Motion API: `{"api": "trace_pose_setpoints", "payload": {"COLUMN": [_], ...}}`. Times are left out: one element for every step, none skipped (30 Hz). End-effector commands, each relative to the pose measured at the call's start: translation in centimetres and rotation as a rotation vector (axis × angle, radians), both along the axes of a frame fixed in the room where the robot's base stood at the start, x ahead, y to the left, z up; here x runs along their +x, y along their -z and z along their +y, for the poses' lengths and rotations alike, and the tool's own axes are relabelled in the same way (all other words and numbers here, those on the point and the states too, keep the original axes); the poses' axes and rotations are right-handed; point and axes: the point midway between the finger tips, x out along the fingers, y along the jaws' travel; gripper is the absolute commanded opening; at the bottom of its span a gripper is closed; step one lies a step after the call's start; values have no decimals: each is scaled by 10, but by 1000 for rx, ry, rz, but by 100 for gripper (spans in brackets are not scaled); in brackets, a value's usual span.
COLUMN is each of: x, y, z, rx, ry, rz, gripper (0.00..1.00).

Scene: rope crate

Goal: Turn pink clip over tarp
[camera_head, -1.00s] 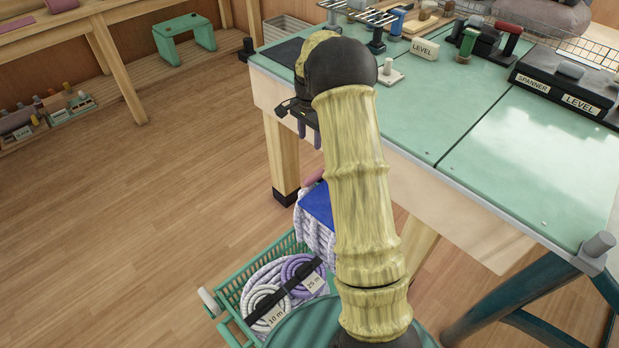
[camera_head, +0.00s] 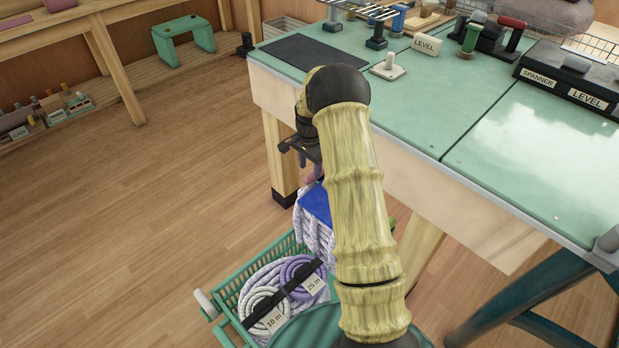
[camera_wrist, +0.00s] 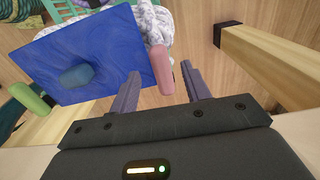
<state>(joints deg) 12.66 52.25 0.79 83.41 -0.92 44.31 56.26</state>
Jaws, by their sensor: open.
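The pink clip (camera_wrist: 160,68) stands at the right edge of the blue tarp (camera_wrist: 100,30) in the wrist view, with its long side running along that edge. In the head view the tarp (camera_head: 316,204) hangs over white rope in the green crate (camera_head: 222,292), and the clip is mostly hidden below my gripper (camera_head: 308,168). My gripper (camera_wrist: 160,72) is open. In the wrist view its fingertips appear on either side of the clip, and I see no grip on it. A blue clip (camera_wrist: 76,77) lies on the tarp.
A green clip (camera_wrist: 31,98) shows at the left in the wrist view. Coiled ropes labelled 10 m (camera_head: 268,312) and 25 m (camera_head: 303,272) lie in the crate. The green workbench (camera_head: 400,110) and its wooden leg (camera_head: 280,158) stand close beside my gripper.

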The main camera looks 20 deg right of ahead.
Motion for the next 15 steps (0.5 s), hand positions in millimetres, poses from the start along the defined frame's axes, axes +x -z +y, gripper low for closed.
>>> {"api": "trace_pose_setpoints", "payload": {"x": [-1, -1, 0, 0, 0, 0, 0, 0, 0, 0, 0, 0, 0, 0, 0], "y": [12, 17, 23, 26, 30, 33, 35, 36, 37, 38, 38, 38, 38, 38, 38], "z": [0, 0, 0, 0, 0, 0, 0, 0, 0, 0, 0, 0, 0, 0, 0], "rx": [1, 1, 0, 1, 0, 0, 1, 1, 0, 0, 0, 0, 0, 0, 0], "ry": [0, 0, -1, -1, -2, -2, -2, -2, -2, -2, -2, -1, -1, -1, -1], "rz": [4, 3, 2, 1, 2, 2, 1, 1, 0, 0, 0, 0, 0, 0, 0], "gripper": [47, 47, 47, 47, 47, 47, 47, 47, 47, 47, 47, 47, 47, 47, 47]}}
